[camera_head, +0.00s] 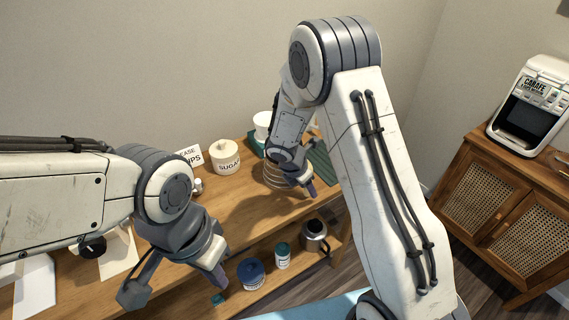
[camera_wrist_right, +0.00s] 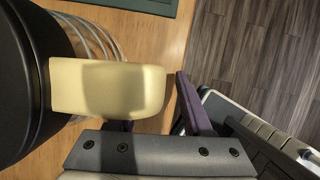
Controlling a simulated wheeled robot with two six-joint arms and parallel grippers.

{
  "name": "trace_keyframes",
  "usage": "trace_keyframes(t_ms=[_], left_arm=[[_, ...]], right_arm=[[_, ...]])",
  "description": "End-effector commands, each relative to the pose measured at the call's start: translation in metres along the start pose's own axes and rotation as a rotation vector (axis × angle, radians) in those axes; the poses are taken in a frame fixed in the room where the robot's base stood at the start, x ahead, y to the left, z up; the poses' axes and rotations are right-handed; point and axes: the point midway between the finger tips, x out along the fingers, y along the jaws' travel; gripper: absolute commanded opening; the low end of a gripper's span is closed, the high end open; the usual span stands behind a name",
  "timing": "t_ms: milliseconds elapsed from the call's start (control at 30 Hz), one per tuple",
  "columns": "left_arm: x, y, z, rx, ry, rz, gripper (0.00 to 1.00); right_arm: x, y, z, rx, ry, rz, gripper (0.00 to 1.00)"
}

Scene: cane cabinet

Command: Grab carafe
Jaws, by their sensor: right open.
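The carafe (camera_wrist_right: 105,88) shows close up in the right wrist view, with a cream handle, a dark top and ridged clear glass. In the head view its ridged glass body (camera_head: 272,178) stands on the wooden table, mostly hidden behind my right gripper (camera_head: 300,180). My right gripper is open, right at the handle; one purple finger pad (camera_wrist_right: 196,105) is just right of the handle's end. The other finger is hidden, so I cannot tell whether the handle lies between them. My left gripper (camera_head: 172,287) is open and empty over the table's front edge.
A sugar jar (camera_head: 225,157), a sign (camera_head: 190,155) and a white cup (camera_head: 263,125) stand at the table's back. The lower shelf holds a metal pitcher (camera_head: 313,232), a canister (camera_head: 282,260) and a blue-lidded jar (camera_head: 250,276). A coffee machine (camera_head: 535,105) stands on the cane cabinet (camera_head: 465,200).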

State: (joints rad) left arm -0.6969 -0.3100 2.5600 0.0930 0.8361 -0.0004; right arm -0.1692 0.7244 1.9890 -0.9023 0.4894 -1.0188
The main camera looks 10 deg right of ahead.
Motion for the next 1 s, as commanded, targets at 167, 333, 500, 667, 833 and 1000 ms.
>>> trace_keyframes(t_ms=[167, 333, 500, 667, 833, 1000], left_arm=[[0.0, 0.0, 0.0, 0.0, 0.0, 0.0, 0.0], [0.0, 0.0, 0.0, 0.0, 0.0, 0.0, 0.0], [0.0, 0.0, 0.0, 0.0, 0.0, 0.0, 0.0], [-0.0001, 0.0, 0.0, 0.0, 0.0, 0.0, 0.0], [-0.0001, 0.0, 0.0, 0.0, 0.0, 0.0, 0.0], [-0.0001, 0.0, 0.0, 0.0, 0.0, 0.0, 0.0]], right_arm=[[-0.0003, -0.0001, 0.0, 0.0, 0.0, 0.0, 0.0], [-0.0005, 0.0, 0.0, 0.0, 0.0, 0.0, 0.0], [-0.0006, 0.0, 0.0, 0.0, 0.0, 0.0, 0.0], [-0.0006, 0.0, 0.0, 0.0, 0.0, 0.0, 0.0], [-0.0007, 0.0001, 0.0001, 0.0, 0.0, 0.0, 0.0], [-0.0007, 0.0002, 0.0001, 0.0, 0.0, 0.001, 0.0]])
